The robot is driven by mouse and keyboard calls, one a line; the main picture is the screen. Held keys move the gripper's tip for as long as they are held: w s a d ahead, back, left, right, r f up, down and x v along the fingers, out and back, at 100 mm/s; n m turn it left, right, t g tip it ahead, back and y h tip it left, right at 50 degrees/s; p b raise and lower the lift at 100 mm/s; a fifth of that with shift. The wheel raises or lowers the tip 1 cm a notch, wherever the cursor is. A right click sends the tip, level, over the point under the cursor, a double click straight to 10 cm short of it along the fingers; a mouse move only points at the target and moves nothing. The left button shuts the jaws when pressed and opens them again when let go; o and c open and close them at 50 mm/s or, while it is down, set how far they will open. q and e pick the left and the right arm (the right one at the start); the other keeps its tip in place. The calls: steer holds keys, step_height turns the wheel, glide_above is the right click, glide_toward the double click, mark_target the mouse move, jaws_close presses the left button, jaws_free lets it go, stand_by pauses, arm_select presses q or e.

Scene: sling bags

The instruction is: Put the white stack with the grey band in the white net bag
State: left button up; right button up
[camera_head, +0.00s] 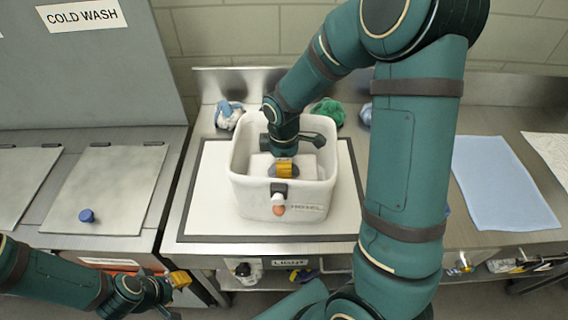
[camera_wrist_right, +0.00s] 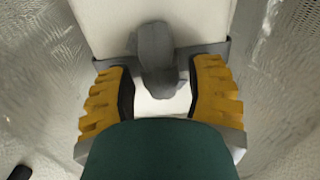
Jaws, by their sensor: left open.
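The white net bag (camera_head: 240,190) stands open on a dark-edged white mat, with a printed label on its front. My right gripper (camera_head: 284,170) reaches down inside it. The white stack with the grey band shows below that gripper in the right wrist view (camera_wrist_right: 105,20), its grey band (camera_wrist_right: 155,45) rising in a knot-like lump between the yellow fingers (camera_wrist_right: 160,95). The fingers stand apart on either side of the lump; whether they press on it is unclear. The mesh walls surround the stack. My left gripper (camera_head: 172,286) is open and empty at lower left.
A blue knob-like object (camera_head: 87,215) sits on the left metal lid. Crumpled white-blue (camera_head: 228,115) and green cloths (camera_head: 328,111) lie behind the bag. A flat light-blue cloth (camera_head: 500,180) lies on the right counter. A cord toggle (camera_head: 279,190) hangs on the bag's front.

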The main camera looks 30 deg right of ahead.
steer(key=shift+r, duration=0.55)
step_height(320, 180, up, 11)
steer(key=shift+r+p, duration=0.1)
steer(key=shift+p, duration=0.85)
